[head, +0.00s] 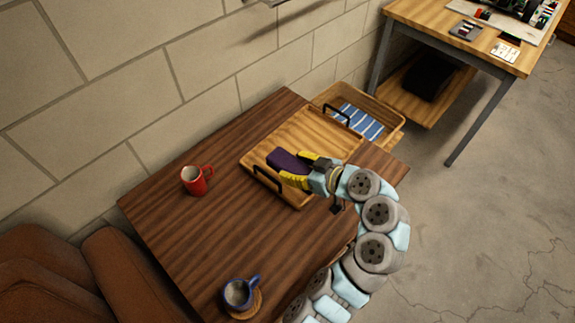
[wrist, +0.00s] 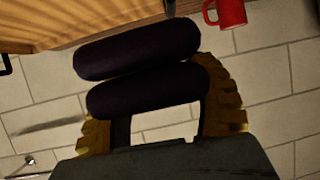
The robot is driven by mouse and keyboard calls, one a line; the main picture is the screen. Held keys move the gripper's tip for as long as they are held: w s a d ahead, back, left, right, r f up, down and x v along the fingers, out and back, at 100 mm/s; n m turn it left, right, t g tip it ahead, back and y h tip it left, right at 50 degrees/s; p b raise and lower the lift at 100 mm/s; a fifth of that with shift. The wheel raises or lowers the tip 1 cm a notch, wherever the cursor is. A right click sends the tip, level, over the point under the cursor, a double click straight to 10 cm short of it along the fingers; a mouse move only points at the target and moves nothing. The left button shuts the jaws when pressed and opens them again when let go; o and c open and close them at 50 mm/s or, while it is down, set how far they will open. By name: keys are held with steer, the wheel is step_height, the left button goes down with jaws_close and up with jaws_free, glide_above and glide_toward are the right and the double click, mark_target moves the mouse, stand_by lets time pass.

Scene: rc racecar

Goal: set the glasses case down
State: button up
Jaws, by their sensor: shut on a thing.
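The glasses case (head: 287,161) is dark purple with rounded ends. My gripper (head: 303,168), with yellow fingers, is shut on it over the left part of the wooden tray (head: 325,131). In the wrist view the case (wrist: 140,49) shows as two dark rounded halves, and the yellow fingers of my gripper (wrist: 160,105) stand at its two sides. I cannot tell whether the case touches the tray floor.
The tray has black handles and sits on a dark wooden table (head: 185,235). A red mug (head: 193,180) stands left of it, and a blue mug (head: 237,293) stands near the front on a coaster. A wooden crate with striped cloth (head: 362,122) is behind. The table's middle is clear.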

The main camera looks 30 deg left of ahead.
mark_target(290, 159)
steer(key=w+a+f, duration=0.1)
steer(key=w+a+f+b, duration=0.1)
steer(key=w+a, duration=0.1)
steer(key=shift+w+f, duration=0.15)
steer(key=shift+f, duration=0.05)
steer(key=w+a+f, duration=0.2)
steer(key=f, duration=0.1)
steer(key=w+a+f+b, duration=0.1)
steer(key=f, duration=0.1)
steer(key=shift+w+f, duration=0.1)
steer(key=shift+w, duration=0.1)
steer(key=shift+w+a+f, duration=0.1)
steer(key=shift+f, duration=0.2)
steer(key=shift+f+b, duration=0.55)
steer(key=shift+f, duration=0.75)
steer(key=shift+f, duration=0.15)
steer(key=o, duration=1.2)
